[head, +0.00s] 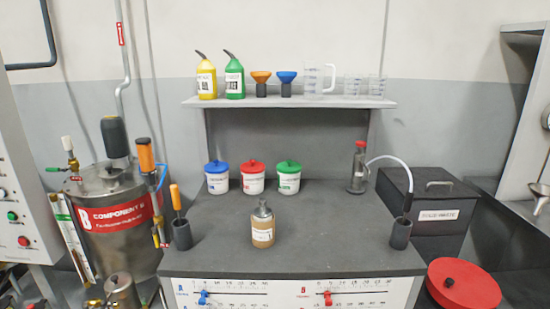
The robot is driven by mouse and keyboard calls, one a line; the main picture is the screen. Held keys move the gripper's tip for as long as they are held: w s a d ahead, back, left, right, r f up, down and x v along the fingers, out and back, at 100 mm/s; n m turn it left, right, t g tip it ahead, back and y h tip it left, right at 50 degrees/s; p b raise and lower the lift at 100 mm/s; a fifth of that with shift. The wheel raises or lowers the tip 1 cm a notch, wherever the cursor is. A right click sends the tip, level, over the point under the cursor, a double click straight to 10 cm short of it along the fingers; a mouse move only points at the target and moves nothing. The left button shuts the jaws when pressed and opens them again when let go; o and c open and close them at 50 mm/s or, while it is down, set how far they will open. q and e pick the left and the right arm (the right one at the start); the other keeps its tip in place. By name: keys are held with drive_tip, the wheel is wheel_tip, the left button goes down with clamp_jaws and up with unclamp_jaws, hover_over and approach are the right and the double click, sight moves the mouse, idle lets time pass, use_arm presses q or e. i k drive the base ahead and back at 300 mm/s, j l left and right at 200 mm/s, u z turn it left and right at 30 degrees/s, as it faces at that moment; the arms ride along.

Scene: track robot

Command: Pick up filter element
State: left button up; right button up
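No thing in the head view is clearly marked as the filter element. A brown, labelled cylinder with a grey neck and top (262,226) stands upright at the middle front of the dark worktop (325,225). A grey cylinder with a red top (357,172) stands at the back right of the worktop. I cannot tell whether either one is the filter element. Neither of my grippers is in view.
Three lidded white tubs, blue (217,184), red (253,185) and green (289,184), stand at the back. Dark cups stand at left (182,234) and right (400,233). A shelf (290,102) with bottles and beakers hangs above. A black box (425,199) stands right.

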sight(262, 214)
drive_tip(key=j+z, duration=0.2)
drive_tip(key=j, duration=0.3)
drive_tip(key=k+j+z, duration=0.2)
drive_tip(key=j, duration=0.3)
drive_tip(key=j+z, duration=0.2)
drive_tip(key=j, duration=0.25)
drive_tip(key=k, duration=0.05)
